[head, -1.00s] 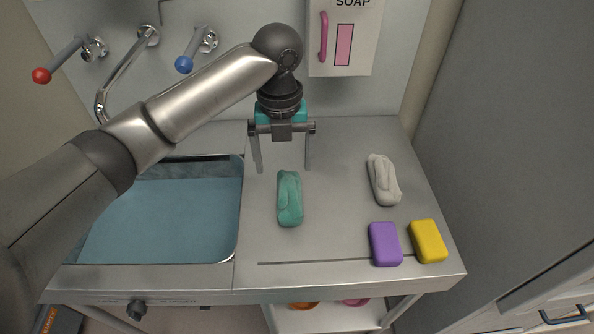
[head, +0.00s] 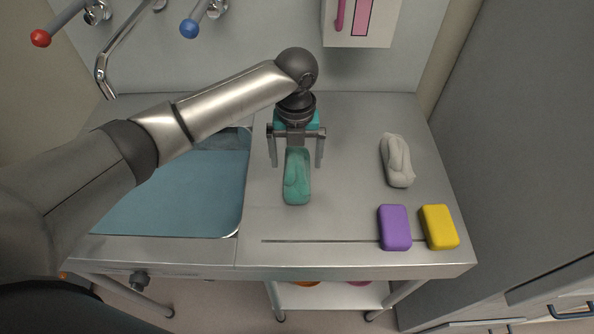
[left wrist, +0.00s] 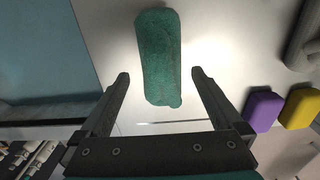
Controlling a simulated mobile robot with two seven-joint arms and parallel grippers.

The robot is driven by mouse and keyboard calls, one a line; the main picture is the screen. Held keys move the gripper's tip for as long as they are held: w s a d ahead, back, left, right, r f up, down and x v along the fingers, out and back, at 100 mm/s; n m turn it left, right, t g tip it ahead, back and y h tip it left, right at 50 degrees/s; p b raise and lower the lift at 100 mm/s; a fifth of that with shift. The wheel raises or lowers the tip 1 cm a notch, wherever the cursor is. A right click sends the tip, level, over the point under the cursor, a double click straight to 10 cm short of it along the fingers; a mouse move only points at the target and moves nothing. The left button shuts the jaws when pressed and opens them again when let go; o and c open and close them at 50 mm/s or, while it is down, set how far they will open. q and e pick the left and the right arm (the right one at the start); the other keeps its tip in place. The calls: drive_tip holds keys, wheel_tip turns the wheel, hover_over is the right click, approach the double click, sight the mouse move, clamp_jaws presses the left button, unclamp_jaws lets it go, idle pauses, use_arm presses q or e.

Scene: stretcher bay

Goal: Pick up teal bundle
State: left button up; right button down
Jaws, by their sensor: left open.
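The teal bundle (head: 297,180) lies lengthwise on the steel counter, right of the sink. My left gripper (head: 296,163) is open and empty above the bundle's far end, with one finger to each side of it in the head view. In the left wrist view the bundle (left wrist: 160,58) shows at the top, and its lower end lies between the lines of the open fingertips (left wrist: 158,76). The fingers do not appear to touch it. My right gripper is not in view.
A sink basin (head: 180,190) with blue water is left of the bundle. A grey-white bundle (head: 396,160), a purple block (head: 394,228) and a yellow block (head: 438,227) lie to the right. Bare counter (head: 345,190) separates them from the teal bundle.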

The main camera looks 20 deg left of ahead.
sight(297, 162)
use_arm(q)
wheel_tip(297, 162, down, 4)
drive_tip(key=shift+f+b, duration=0.25)
drive_tip(key=shift+b, duration=0.05)
drive_tip(key=shift+c, duration=0.2)
drive_tip(key=shift+w+r, duration=0.1)
drive_tip(key=c, duration=1.5)
drive_tip(key=shift+o, duration=0.2)
